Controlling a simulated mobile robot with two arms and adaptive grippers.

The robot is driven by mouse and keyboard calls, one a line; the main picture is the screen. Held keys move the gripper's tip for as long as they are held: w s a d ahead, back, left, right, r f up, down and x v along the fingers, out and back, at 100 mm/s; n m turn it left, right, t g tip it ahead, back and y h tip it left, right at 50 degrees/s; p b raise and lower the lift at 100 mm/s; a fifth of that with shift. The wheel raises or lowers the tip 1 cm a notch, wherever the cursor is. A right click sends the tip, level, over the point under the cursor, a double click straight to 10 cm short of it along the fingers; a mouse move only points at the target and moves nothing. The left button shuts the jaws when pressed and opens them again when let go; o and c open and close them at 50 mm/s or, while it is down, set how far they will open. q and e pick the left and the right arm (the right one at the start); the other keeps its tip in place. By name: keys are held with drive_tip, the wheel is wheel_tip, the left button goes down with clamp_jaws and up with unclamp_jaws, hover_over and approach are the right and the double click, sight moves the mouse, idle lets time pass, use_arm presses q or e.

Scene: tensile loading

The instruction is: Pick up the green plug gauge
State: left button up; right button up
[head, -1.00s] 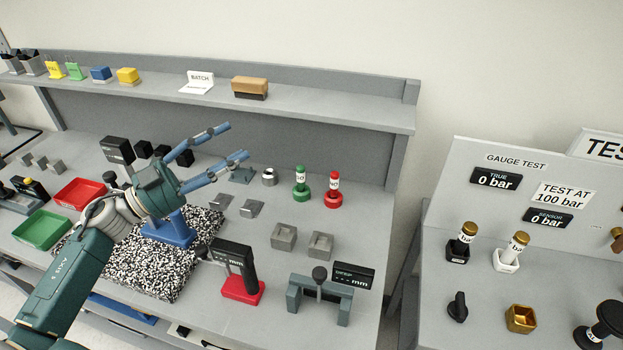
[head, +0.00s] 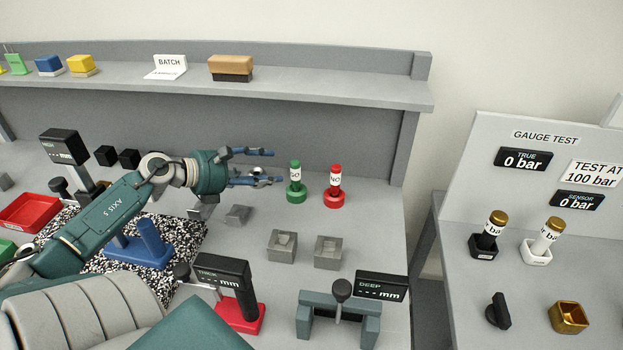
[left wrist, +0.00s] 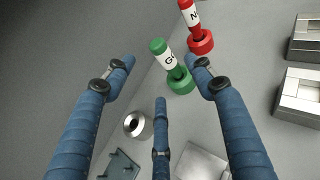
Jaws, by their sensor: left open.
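The green plug gauge (head: 295,182) stands upright on the bench, with a white GO label around its middle and a green ring at its foot. It also shows in the left wrist view (left wrist: 170,65), ahead of and between the spread fingers. A red plug gauge (head: 335,186) with a NO label stands just to its right, and also shows in the left wrist view (left wrist: 197,27). My left gripper (head: 270,167) is open and empty, its fingers pointing right toward the green gauge, a short gap away. My right gripper is not in view.
Grey blocks (head: 281,246) (head: 328,252) sit in front of the gauges. The thickness gauge (head: 237,290) and depth gauge (head: 340,310) stand near the front. A shelf (head: 330,90) runs behind. A metal ring (left wrist: 138,124) lies near my fingers.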

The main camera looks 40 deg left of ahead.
sight(294, 169)
use_arm(q)
drive_tip(key=p+x, duration=0.2)
drive_tip(key=x, duration=0.7)
drive_tip(key=shift+d+r, duration=0.1)
drive_tip(key=shift+r, duration=0.05)
drive_tip(key=shift+w, duration=0.25)
drive_tip(key=shift+f, duration=0.25)
drive_tip(key=shift+d, duration=0.1)
drive_tip(key=shift+r, duration=0.1)
clamp_jaws()
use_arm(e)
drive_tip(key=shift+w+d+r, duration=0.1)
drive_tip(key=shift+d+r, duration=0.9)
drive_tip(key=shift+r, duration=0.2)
